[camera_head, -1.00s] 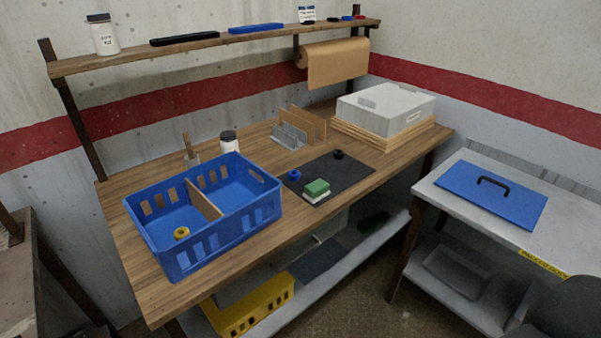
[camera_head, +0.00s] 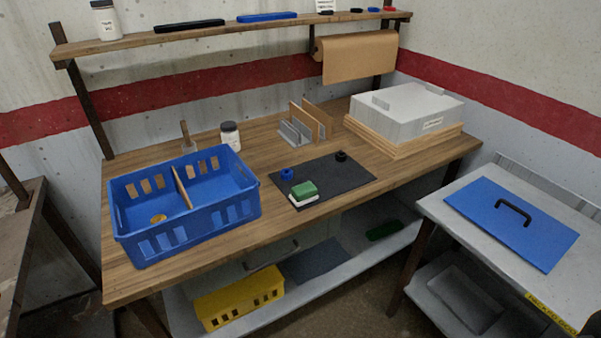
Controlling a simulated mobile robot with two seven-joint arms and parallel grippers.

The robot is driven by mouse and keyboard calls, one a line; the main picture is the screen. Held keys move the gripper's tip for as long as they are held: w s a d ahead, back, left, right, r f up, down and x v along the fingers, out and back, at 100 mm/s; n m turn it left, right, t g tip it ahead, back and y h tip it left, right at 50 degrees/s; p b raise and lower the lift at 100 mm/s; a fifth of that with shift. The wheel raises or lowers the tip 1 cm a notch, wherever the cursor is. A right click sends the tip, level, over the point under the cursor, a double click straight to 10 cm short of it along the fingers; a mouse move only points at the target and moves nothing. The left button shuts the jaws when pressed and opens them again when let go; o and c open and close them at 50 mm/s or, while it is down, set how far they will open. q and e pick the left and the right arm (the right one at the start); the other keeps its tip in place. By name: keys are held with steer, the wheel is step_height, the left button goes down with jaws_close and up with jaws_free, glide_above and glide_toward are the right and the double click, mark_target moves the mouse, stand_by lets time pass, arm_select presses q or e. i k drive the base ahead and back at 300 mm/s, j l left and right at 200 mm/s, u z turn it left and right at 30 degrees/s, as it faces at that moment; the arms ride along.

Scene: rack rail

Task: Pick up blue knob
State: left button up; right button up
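The blue knob (camera_head: 287,173) is small and round. It sits near the back left edge of the dark mat (camera_head: 340,186) on the wooden workbench. A green and white block (camera_head: 303,192) lies on the mat in front of it, and a black knob (camera_head: 341,156) stands at the mat's back, to the right. Neither of my grippers shows in the head view.
A divided blue crate (camera_head: 240,212) holding a yellow thing (camera_head: 158,218) stands left of the mat. A white jar (camera_head: 230,137), an upright sorter (camera_head: 297,133) and a grey box (camera_head: 405,112) stand behind. A side table with a blue lid (camera_head: 470,205) is at right.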

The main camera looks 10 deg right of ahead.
mark_target(287, 174)
steer(key=l, duration=1.55)
